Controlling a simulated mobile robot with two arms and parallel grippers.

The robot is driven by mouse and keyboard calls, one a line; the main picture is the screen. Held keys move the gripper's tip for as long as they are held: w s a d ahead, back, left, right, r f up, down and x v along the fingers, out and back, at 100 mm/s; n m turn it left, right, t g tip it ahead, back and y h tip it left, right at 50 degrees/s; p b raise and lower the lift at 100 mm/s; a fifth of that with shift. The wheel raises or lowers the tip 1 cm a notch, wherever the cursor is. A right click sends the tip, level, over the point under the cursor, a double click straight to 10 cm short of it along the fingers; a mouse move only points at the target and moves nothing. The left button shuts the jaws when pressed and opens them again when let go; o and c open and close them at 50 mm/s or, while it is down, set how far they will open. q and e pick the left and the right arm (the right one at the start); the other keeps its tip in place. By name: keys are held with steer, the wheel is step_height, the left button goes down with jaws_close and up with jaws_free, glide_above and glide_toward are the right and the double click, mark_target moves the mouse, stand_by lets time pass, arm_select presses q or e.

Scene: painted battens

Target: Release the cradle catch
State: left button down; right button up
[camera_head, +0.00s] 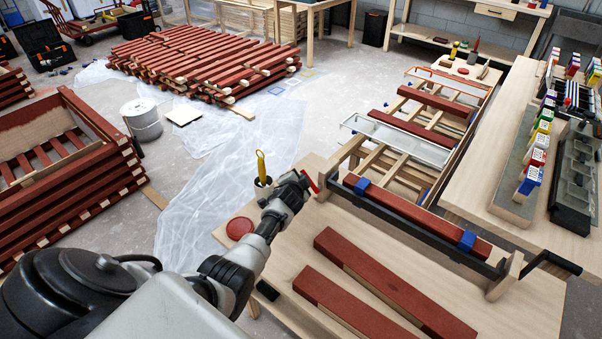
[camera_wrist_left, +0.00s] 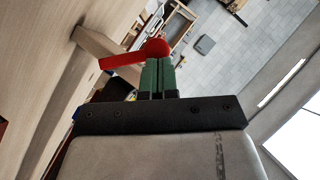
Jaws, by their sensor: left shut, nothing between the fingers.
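The cradle (camera_head: 430,238) is a dark bar between wooden end posts on the near bench. A red-brown batten (camera_head: 415,218) lies along it, with blue blocks (camera_head: 467,241) at both ends. The catch (camera_wrist_left: 122,61) is a red lever with a round red knob (camera_wrist_left: 157,47) in the left wrist view; in the head view only a small red part (camera_head: 310,182) shows at the cradle's left end. My left gripper (camera_head: 305,180) is shut and empty. Its green fingers (camera_wrist_left: 158,70) are right at the knob; I cannot tell if they touch. My right gripper is not in view.
Two loose red battens (camera_head: 395,283) lie on the bench in front of the cradle. A red disc (camera_head: 240,228) and a cup with a yellow-handled tool (camera_head: 262,170) are near my left arm. A black crank handle (camera_head: 551,260) sticks out at the cradle's right end.

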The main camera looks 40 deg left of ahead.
arm_select(q)
steer(key=shift+w+a+f+b, duration=0.15)
steer(key=shift+a+f+b, duration=0.55)
steer(key=shift+a, duration=0.1)
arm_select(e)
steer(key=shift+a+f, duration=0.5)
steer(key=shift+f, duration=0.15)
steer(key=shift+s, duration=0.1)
arm_select(q)
steer(key=shift+a+r, duration=0.1)
steer(key=shift+a, duration=0.05)
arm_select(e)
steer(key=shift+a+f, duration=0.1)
arm_select(q)
steer(key=s+d+r+p, duration=0.4)
steer(key=s+r, duration=0.3)
steer(key=s, duration=0.2)
steer(key=shift+s+r+p, duration=0.15)
steer(key=shift+r+p, duration=0.25)
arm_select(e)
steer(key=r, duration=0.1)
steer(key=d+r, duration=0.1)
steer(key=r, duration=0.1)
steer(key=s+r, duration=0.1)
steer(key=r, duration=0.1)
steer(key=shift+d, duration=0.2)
